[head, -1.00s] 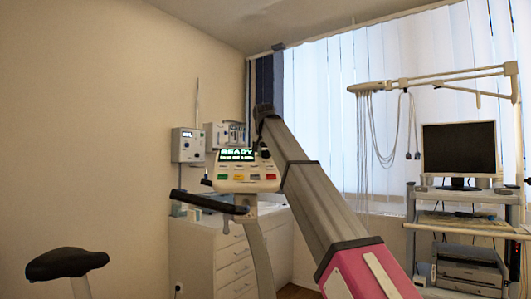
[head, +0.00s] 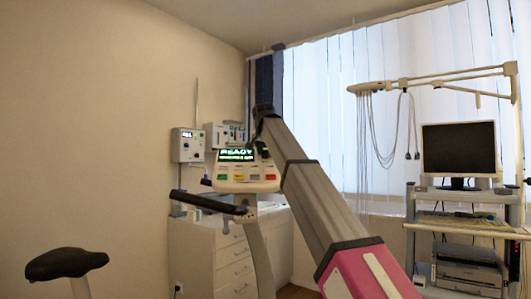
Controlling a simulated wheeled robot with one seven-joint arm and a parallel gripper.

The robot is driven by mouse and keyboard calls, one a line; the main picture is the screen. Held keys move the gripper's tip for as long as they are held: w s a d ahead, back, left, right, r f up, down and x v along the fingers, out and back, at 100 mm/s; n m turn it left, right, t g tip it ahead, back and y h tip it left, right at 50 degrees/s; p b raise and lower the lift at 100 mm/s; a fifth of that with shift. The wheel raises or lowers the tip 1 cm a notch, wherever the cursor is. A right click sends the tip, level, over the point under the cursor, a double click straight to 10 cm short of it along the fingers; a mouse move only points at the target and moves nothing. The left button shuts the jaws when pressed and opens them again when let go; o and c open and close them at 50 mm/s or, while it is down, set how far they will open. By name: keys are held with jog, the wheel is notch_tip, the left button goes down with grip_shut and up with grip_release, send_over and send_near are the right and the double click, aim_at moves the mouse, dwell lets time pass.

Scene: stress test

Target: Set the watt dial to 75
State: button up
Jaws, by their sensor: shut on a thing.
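The bike's console (head: 246,186) is a pale panel with coloured buttons and a lit green display (head: 238,154) reading READY. The display's second line is too small to read. My arm reaches in from the lower right and bends down at the console. My gripper (head: 262,151) is small and dark at the display's right edge, shut on what seems to be the watt dial. The dial itself is hidden behind the gripper, so its setting cannot be read.
The bike's dark handlebar (head: 208,203) and saddle (head: 66,263) stand left of my arm. A white drawer cabinet (head: 232,262) is behind the console. A wall box (head: 187,145) hangs behind it. A cart with a monitor (head: 459,148) stands at right.

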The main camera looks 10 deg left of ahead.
jog(key=o, duration=0.6)
jog(key=shift+o, duration=0.2)
jog(key=v, duration=1)
jog(key=shift+s+r, duration=0.3)
